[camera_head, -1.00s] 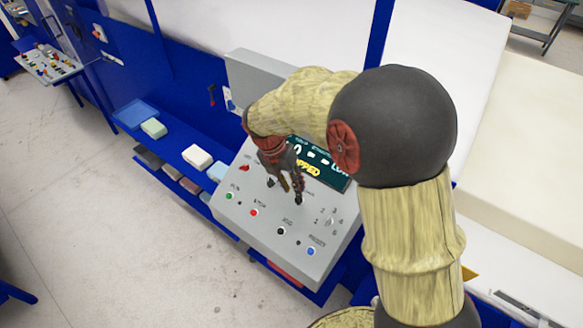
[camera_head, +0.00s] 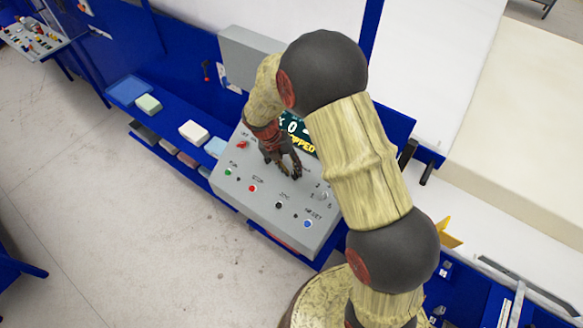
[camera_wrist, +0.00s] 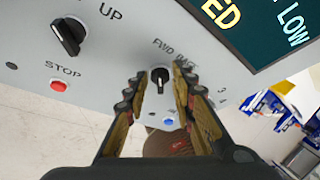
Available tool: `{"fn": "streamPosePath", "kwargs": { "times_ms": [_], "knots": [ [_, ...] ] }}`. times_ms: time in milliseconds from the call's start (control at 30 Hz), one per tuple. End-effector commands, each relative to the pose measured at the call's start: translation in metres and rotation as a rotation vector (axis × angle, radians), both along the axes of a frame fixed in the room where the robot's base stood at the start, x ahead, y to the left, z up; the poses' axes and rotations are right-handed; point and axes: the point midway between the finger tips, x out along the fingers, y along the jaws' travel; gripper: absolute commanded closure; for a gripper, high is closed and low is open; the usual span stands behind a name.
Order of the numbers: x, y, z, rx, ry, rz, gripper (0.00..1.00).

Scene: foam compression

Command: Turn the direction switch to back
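The direction switch (camera_wrist: 159,79) is a small black knob with a light pointer line on the grey control panel (camera_head: 240,200). It sits just below the FWD and BACK labels in the wrist view. Its pointer looks roughly upright in that view, between the two labels. My gripper (camera_head: 285,170) is over the panel below the display. In the wrist view my gripper (camera_wrist: 158,88) is open, with one finger on each side of the knob. I cannot tell whether a finger touches it.
The UP knob (camera_wrist: 68,37) and the red STOP button (camera_wrist: 61,86) are left of my fingers in the wrist view. The display (camera_head: 299,137) is partly behind my arm.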

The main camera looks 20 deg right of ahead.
Motion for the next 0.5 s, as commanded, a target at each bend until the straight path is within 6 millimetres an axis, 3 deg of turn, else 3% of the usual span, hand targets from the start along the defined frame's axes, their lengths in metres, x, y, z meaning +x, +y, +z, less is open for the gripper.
{"fn": "streamPosePath", "kwargs": {
  "times_ms": [300,500],
  "knots": [
    [-0.0004,-0.0007,-0.0029,0.000,0.000,0.000,0.75],
    [-0.0003,-0.0007,-0.0027,0.000,0.000,0.000,0.86]
  ]
}}
